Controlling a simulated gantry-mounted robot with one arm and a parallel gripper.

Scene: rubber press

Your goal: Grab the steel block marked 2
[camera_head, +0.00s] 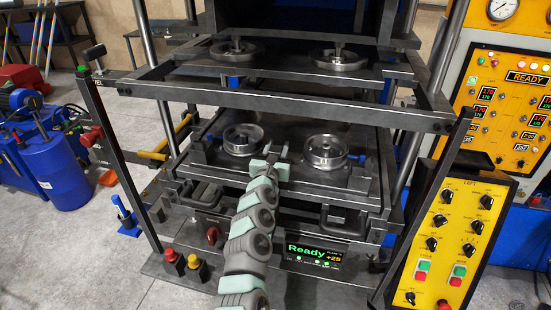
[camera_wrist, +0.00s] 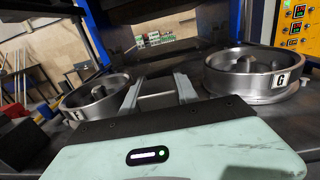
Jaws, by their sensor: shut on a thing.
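My gripper (camera_head: 274,160) reaches in over the front of the press's lower plate, between two round steel moulds. In the wrist view its two grey fingers (camera_wrist: 158,88) are parallel, with some space between them. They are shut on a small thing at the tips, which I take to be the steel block. The left mould (camera_head: 243,139) carries an F label in the wrist view (camera_wrist: 97,102). The right mould (camera_head: 325,151) carries a G label there (camera_wrist: 250,76).
Two more round moulds, left (camera_head: 236,52) and right (camera_head: 340,60), sit on the upper plate above. Dark frame bars (camera_head: 285,86) cross above my gripper. A yellow control panel (camera_head: 460,235) stands at the right. Black handles (camera_head: 200,195) are at the plate's front.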

